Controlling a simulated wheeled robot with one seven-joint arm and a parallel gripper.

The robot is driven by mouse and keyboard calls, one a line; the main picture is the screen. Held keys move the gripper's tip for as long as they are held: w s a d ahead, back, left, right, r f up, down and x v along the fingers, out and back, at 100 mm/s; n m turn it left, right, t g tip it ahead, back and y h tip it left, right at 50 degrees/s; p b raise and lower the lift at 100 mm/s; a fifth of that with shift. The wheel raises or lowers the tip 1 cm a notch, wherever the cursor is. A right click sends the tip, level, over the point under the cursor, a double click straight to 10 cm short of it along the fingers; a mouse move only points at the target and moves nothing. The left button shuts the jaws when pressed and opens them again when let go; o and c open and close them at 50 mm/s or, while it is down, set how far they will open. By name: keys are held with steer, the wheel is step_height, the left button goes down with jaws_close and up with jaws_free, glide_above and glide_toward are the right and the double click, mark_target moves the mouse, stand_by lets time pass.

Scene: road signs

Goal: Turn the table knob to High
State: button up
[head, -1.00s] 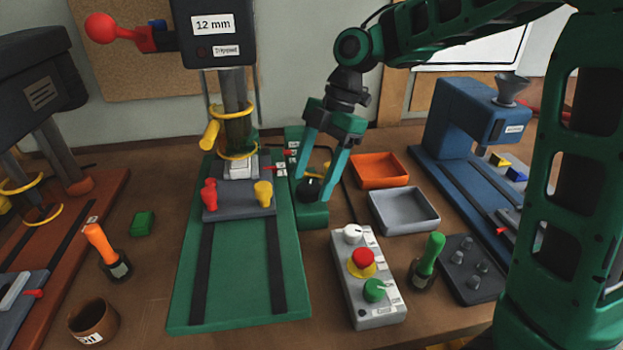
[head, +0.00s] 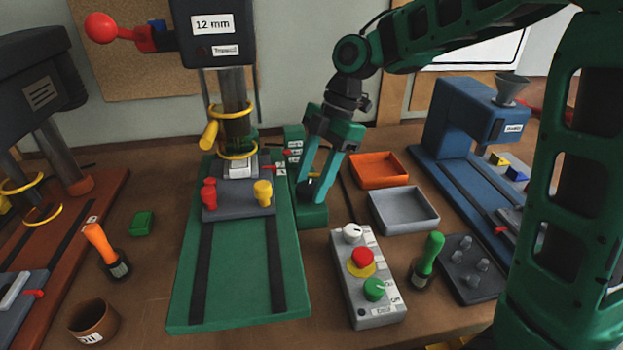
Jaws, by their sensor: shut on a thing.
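A control box (head: 366,297) with white, red and green knobs stands in front on the right. An orange tray (head: 379,169) and a grey tray (head: 404,209) lie right of my gripper. The press column (head: 234,90) with a yellow ring stands close on the left.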

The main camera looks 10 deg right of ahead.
steer(key=m+t, duration=0.1)
steer(key=m, duration=0.2)
steer(key=shift+r+m+t, duration=0.1)
steer(key=shift+m+t, duration=0.2)
steer(key=m+t, duration=0.1)
steer(key=m, duration=0.2)
steer(key=shift+s+m, duration=0.15)
steer(key=shift+m, duration=0.25)
steer(key=m+t, duration=0.1)
steer(key=m, duration=0.2)
steer(key=shift+s+t, duration=0.1)
steer(key=shift+t, duration=0.2)
steer(key=shift+a+m+t+h, duration=0.1)
steer(key=shift+m+t+h, duration=0.4)
steer(key=shift+m, duration=1.2)
steer(key=o, duration=1.1)
steer(key=shift+c, duration=0.2)
